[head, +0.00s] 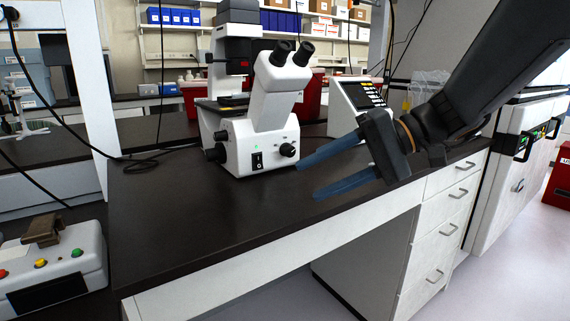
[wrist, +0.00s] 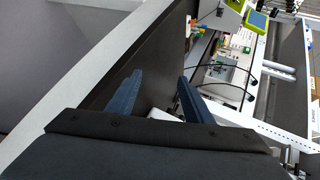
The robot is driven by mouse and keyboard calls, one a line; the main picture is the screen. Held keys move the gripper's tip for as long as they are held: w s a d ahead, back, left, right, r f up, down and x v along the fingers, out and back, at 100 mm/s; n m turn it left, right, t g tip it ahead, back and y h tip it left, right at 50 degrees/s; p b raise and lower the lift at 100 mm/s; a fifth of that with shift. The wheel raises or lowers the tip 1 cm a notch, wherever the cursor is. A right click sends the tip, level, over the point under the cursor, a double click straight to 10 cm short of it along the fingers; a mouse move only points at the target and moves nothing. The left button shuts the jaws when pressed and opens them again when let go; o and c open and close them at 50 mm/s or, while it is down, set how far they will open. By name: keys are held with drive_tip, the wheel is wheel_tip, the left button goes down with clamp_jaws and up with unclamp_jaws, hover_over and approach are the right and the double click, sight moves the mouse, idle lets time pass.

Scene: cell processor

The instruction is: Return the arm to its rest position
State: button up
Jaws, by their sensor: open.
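My gripper (head: 308,178) has two long blue fingers and a dark body. In the head view it hangs over the right part of the black bench top (head: 170,235), pointing left, in front of the microscope. The fingers are spread apart with nothing between them. In the wrist view my gripper (wrist: 160,82) also shows open and empty, with the dark bench top behind the fingers. My arm enters from the upper right of the head view.
A white microscope (head: 262,140) stands just behind the fingertips. A device with a screen (head: 358,104) is behind my gripper. White drawers (head: 440,215) are under the bench. A device with coloured buttons (head: 55,265) is at lower left. The bench's front left is clear.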

drive_tip(key=s+d+f+n+h+b, duration=0.1)
drive_tip(key=s+f+h+b, duration=0.1)
drive_tip(key=s+f+h, duration=0.45)
drive_tip(key=s+d+f+n+h+b, duration=0.1)
drive_tip(key=s+f+b, duration=0.2)
drive_tip(key=f, duration=0.6)
drive_tip(key=s+d+f+n+h+b, duration=0.15)
drive_tip(key=s+f+h, duration=0.25)
drive_tip(key=f, duration=0.4)
drive_tip(key=d+r+m+p, duration=0.3)
drive_tip(key=d+r+p, duration=0.6)
drive_tip(key=p, duration=0.8)
drive_tip(key=shift+s+r+m+g+h, duration=0.2)
drive_tip(key=shift+m+g+h, duration=0.15)
drive_tip(key=shift+h, duration=0.1)
